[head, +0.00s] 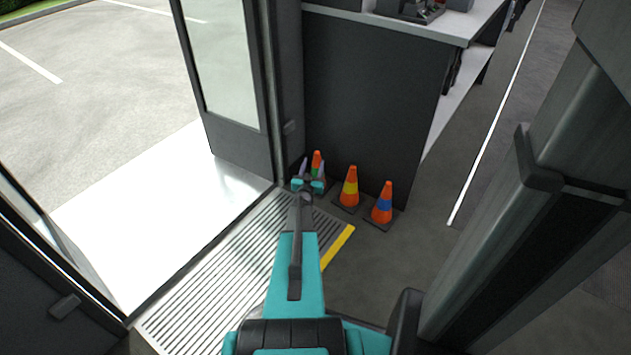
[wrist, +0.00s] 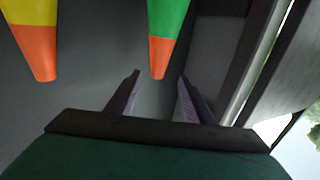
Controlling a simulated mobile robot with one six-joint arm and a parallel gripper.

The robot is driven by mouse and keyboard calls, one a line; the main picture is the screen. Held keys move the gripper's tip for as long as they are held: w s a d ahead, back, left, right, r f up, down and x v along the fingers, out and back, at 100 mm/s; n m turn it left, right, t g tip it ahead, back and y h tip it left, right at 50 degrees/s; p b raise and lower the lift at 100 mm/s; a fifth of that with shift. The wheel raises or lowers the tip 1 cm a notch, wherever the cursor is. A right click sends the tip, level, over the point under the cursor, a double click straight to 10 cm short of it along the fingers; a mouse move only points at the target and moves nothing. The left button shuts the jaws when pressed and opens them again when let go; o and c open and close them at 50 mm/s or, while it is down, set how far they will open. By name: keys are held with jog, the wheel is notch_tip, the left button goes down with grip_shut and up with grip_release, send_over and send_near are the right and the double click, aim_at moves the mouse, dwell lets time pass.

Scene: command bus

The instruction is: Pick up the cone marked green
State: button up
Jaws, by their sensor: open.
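The cone with the green band (head: 317,157) stands at the left end of a row of orange cones, against the dark panel. My gripper (head: 312,171) is in front of it and hides much of its lower part. In the wrist view the green-banded cone (wrist: 168,22) hangs in from the top, its orange tip between my two open fingertips (wrist: 160,77). The fingers do not visibly touch it. How deep the tip sits between them I cannot tell.
A yellow-banded cone (head: 349,188) stands close to the right, and a blue-banded cone (head: 383,206) beyond it. The dark panel (head: 370,100) rises behind them. An open door (head: 230,90) and grated floor (head: 225,270) lie left. Grey floor (head: 375,265) in front is clear.

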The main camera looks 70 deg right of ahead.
aim_at(316, 156)
jog(key=shift+w+d+b, duration=0.15)
jog(key=shift+d+b, duration=0.1)
jog(key=shift+d, duration=0.7)
jog(key=shift+w+d+b, duration=0.2)
jog(key=shift+d, duration=0.8)
jog(key=shift+w+d+b, duration=0.15)
jog(key=shift+d+b, duration=0.1)
jog(key=shift+d, duration=0.7)
jog(key=shift+w+d+f+b, duration=0.1)
jog(key=shift+d+f+b, duration=0.05)
jog(key=shift+d+b, duration=0.55)
jog(key=d, duration=0.1)
jog(key=d+b, duration=0.1)
jog(key=d, duration=0.1)
jog(key=shift+w+d, duration=0.3)
jog(key=shift+d, duration=0.05)
jog(key=shift+c, duration=0.2)
grip_shut()
